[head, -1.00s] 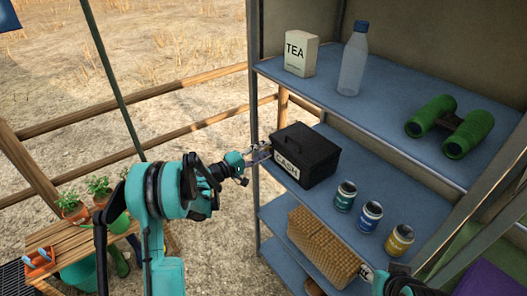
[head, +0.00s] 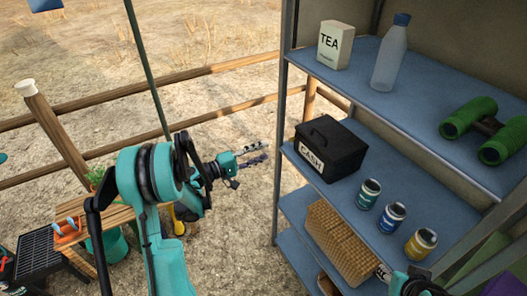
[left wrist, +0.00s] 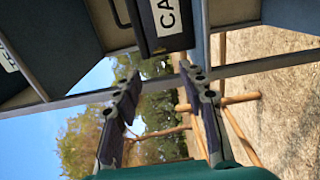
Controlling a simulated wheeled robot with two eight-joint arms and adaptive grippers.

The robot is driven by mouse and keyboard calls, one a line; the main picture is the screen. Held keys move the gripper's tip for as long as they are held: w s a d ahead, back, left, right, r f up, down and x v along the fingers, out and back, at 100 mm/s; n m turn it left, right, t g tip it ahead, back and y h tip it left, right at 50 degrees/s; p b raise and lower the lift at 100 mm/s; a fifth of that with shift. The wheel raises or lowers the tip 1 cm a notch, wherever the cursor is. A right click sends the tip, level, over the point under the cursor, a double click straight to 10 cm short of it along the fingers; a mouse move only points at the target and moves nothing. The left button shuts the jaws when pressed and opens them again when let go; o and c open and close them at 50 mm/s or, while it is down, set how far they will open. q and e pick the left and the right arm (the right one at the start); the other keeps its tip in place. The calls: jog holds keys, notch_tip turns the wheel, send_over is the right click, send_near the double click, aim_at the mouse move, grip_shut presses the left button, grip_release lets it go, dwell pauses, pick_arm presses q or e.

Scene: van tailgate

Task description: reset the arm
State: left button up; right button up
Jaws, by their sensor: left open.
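My left gripper (head: 255,153) is open and empty in the head view, held in the air to the left of the shelf unit. In the left wrist view its two fingers (left wrist: 160,105) stand apart with nothing between them. The black cash box (head: 332,146) with a CASH label sits on the middle shelf (head: 425,205), to the right of my left gripper and apart from it. The box also shows at the top of the left wrist view (left wrist: 145,35).
A tea box (head: 334,45), a bottle (head: 391,52) and green binoculars (head: 485,130) stand on the top shelf. Three cans (head: 391,217) stand beside the cash box. A woven basket (head: 340,242) is below. A wooden bench (head: 115,215) and fence (head: 130,112) are at left.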

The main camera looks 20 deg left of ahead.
pick_arm(q)
jog(key=s+d+r+m+g+y, duration=0.2)
jog(key=s+d+m+g+y, duration=0.25)
jog(key=s+d, duration=0.6)
jog(key=s+f+m+g+y, duration=0.1)
jog(key=s+m+y, duration=0.5)
jog(key=s, duration=1.1)
jog(key=shift+f+g, duration=0.2)
jog(key=shift+g, duration=0.55)
jog(key=shift+y, duration=0.25)
